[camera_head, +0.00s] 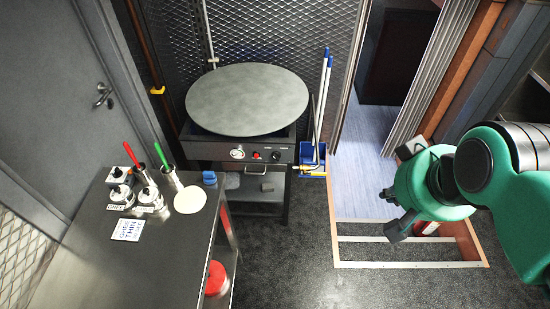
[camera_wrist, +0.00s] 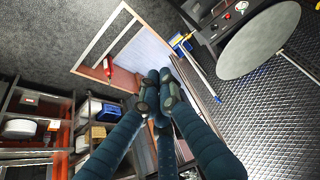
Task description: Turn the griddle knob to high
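The griddle is a large round grey plate (camera_head: 247,99) on a metal stand at the back centre. Its front panel (camera_head: 205,150) carries a white-faced dial, a red button (camera_head: 256,155) and a dark knob (camera_head: 275,156) at the right. The knob's setting is too small to read. My gripper (camera_head: 400,190) is at the right, well apart from the griddle. In the wrist view my gripper's dark fingers (camera_wrist: 161,88) converge over the floor with nothing visible between them; their opening is unclear. The griddle plate (camera_wrist: 258,40) lies upper right there, its panel near the top edge.
A steel counter (camera_head: 90,255) at left holds jars, handled tools in a pot, a white disc and a sign. A blue caddy (camera_head: 309,155) with upright poles stands right of the griddle panel. Dark floor (camera_head: 290,250) before the griddle is clear. Stocked shelves (camera_wrist: 35,125) show in the wrist view.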

